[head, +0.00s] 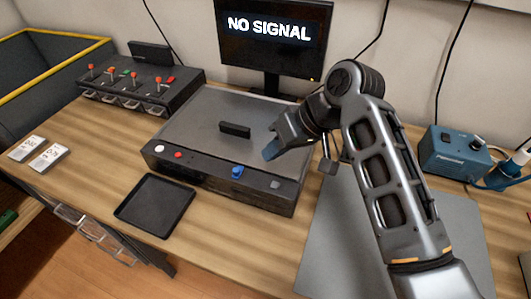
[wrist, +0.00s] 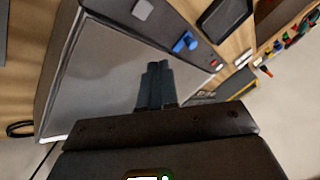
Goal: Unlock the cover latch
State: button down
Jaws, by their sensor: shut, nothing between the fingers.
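A grey box with a flat cover (head: 205,112) stands on the bench, with a black handle (head: 235,130) on top. Its dark front face carries a blue latch-like knob (head: 237,172), which also shows in the wrist view (wrist: 185,42). A grey square piece (head: 275,184) sits right of the knob, and a red button (head: 178,155) and a white button (head: 159,148) sit to its left. My gripper (head: 271,151) is shut and empty above the right part of the cover, behind and right of the blue knob. Its closed fingers show in the wrist view (wrist: 155,75), apart from the knob.
A black tray (head: 143,222) lies in front of the box. A lever panel (head: 130,87) stands at the back left, two white cards (head: 48,156) at the left. A monitor (head: 272,40) is behind the box. A grey mat (head: 340,245) and blue device (head: 452,150) are at the right.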

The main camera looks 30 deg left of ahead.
jog(key=v, duration=0.7)
jog(key=shift+d+r, duration=0.15)
jog(key=shift+r, duration=0.15)
jog(key=shift+s, duration=0.1)
